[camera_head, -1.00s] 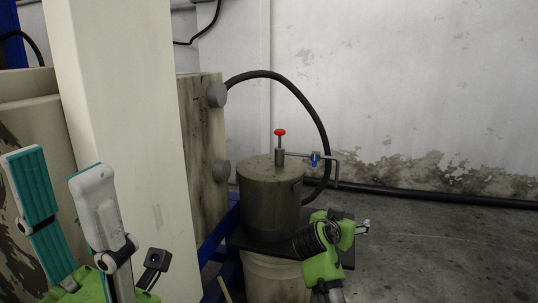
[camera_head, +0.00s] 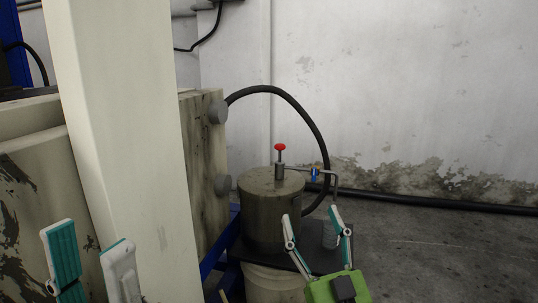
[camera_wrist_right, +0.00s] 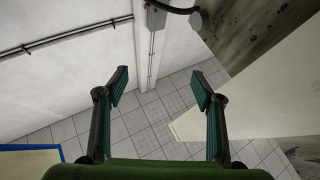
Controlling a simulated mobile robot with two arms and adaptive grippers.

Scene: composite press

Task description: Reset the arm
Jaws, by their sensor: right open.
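My left gripper (camera_head: 86,238) is at the lower left of the head view, with its two teal-padded fingers apart and nothing between them. A pale column stands behind it. My right gripper (camera_head: 310,218) is at the lower middle right, in front of the metal pot from this viewpoint. Its fingers point up and are spread, with nothing held.
A metal pot (camera_head: 262,212) with a red knob (camera_head: 280,147) and a small blue-handled valve (camera_head: 315,174) stands on a dark board over a pale bucket (camera_head: 270,284). A black hose (camera_head: 318,120) arches above it. Bare floor (camera_head: 440,250) lies to the right.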

